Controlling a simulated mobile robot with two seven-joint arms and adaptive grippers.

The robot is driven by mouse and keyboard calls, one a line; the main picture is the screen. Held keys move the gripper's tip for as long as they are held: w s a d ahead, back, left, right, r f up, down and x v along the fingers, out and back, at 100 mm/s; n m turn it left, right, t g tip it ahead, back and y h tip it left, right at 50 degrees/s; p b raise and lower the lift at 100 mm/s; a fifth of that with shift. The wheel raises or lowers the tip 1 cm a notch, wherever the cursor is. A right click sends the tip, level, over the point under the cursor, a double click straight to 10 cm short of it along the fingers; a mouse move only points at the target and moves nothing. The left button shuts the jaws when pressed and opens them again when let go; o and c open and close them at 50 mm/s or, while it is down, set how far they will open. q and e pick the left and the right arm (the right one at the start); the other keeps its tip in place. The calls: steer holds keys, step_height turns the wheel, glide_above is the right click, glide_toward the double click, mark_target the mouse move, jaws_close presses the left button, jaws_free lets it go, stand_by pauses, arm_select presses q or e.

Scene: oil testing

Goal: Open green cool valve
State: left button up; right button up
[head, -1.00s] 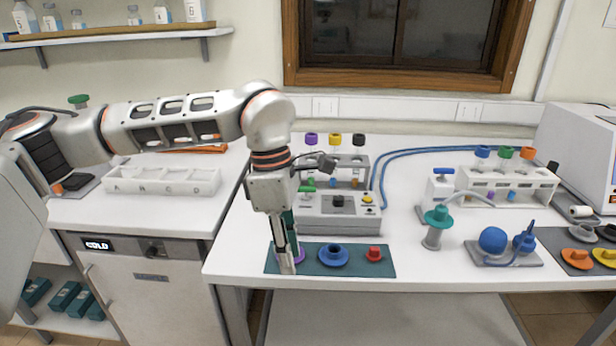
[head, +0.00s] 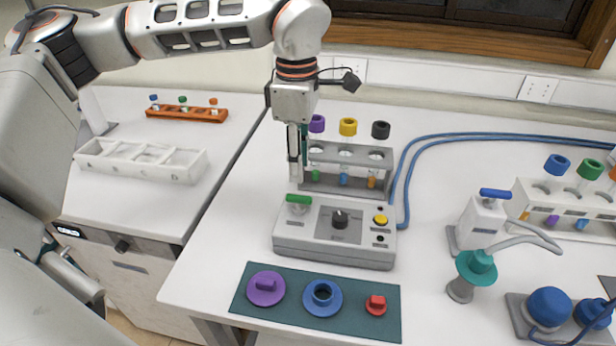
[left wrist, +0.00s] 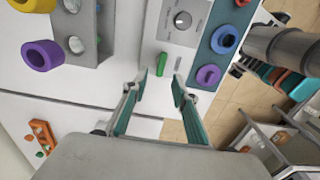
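The green valve handle (head: 298,199) sits at the back left corner of the grey control box (head: 335,256). It is a short bar, lying roughly left to right in the head view. My left gripper (head: 296,182) points down just above and behind the handle. In the left wrist view the green handle (left wrist: 161,64) lies just beyond and between the spread fingertips of my left gripper (left wrist: 162,80). The fingers are apart and hold nothing; I see no contact with the handle. My right gripper is not in view.
A tube rack (head: 345,187) with purple, yellow and black caps stands right behind the box. A teal mat (head: 345,328) with purple, blue and red pieces lies in front. Blue hoses (head: 405,180) run to the right. A white tray (head: 140,168) sits on the left counter.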

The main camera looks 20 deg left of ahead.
mark_target(299, 197)
arm_select(q)
steer(key=f, duration=0.7)
steer(key=shift+s+f, duration=0.2)
steer(key=shift+f, duration=0.05)
jaws_close()
